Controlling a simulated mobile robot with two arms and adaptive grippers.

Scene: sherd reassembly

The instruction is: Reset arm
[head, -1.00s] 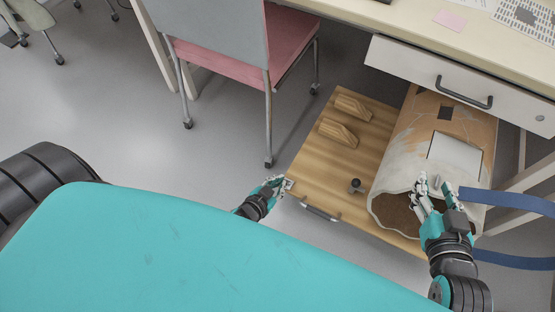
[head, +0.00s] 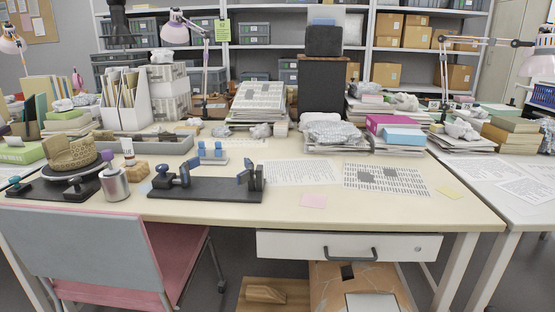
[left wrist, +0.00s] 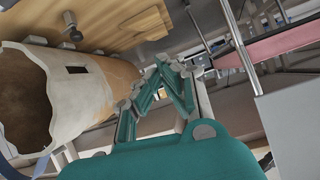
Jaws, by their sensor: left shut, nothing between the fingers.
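My left gripper (left wrist: 158,82) shows in the left wrist view with its teal fingers closed and nothing between them. It is beside a large broken pottery vessel (left wrist: 85,105), whose open, jagged mouth faces left. I cannot tell if they touch. A wooden board (left wrist: 110,15) lies behind the vessel at the top. In the head view, the vessel's upper part (head: 330,282) shows below the desk drawer, with a dark square hole and a pale patch. Neither gripper is in the head view now, so my right gripper is hidden.
A cream desk (head: 330,220) holds papers, stands and tools; its white drawer (head: 300,245) is shut. A grey-backed chair (head: 75,255) stands at the front left, and its pink seat (left wrist: 290,40) is near my left gripper. Shelves with boxes line the back.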

